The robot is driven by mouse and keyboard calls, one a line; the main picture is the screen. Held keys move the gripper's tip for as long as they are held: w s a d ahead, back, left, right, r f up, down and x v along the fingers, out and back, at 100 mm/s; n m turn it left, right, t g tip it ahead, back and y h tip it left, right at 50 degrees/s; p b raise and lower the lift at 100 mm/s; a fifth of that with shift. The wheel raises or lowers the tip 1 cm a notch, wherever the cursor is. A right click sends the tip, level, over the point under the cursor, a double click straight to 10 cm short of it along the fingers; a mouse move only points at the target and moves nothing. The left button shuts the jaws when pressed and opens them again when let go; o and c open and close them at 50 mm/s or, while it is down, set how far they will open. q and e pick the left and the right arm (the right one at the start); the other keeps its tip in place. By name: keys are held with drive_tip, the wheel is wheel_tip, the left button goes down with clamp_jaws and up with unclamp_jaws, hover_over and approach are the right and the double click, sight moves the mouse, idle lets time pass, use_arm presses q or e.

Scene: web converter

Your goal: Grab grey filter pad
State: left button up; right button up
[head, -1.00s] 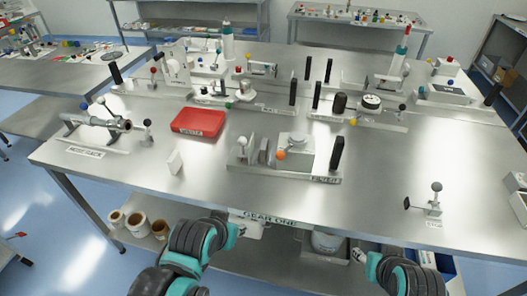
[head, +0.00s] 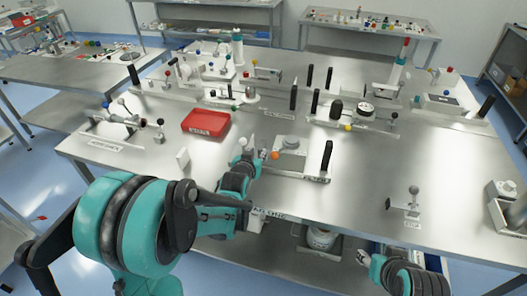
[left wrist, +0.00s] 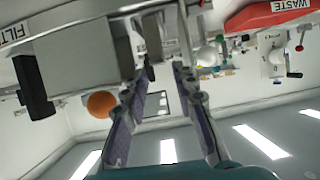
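The filter fixture sits at the table's front middle, with a grey block (head: 291,144), an orange ball (head: 275,155) and a black upright handle (head: 326,157). In the head view my left gripper (head: 262,153) is at the fixture's left part and covers the grey filter pad's place. In the left wrist view the fixture appears turned over at upper left, and a thin grey pad (left wrist: 154,38) shows beyond the fingertips. The left gripper's fingers (left wrist: 166,68) are apart, with no pad clearly between them. My right gripper (head: 362,258) is low by the table's front edge; its fingers are too small to judge.
Another fixture (head: 122,118) stands at far left. A small stand (head: 412,203) is at right. The table between it and the filter fixture is clear.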

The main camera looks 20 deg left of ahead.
sight(262, 147)
use_arm(q)
drive_tip(key=shift+w+f, duration=0.2)
drive_tip(key=shift+w, duration=0.25)
drive_tip(key=x, duration=0.2)
drive_tip(key=b+x, duration=0.1)
drive_tip(key=x, duration=0.2)
drive_tip(key=b+x, duration=0.1)
drive_tip(key=x, duration=0.1)
drive_tip(key=shift+w+d+f, duration=0.1)
drive_tip(key=shift+w+f, duration=0.05)
drive_tip(key=shift+f, duration=0.25)
drive_tip(key=shift+r, duration=0.15)
drive_tip(key=shift+c, duration=0.6)
clamp_jaws()
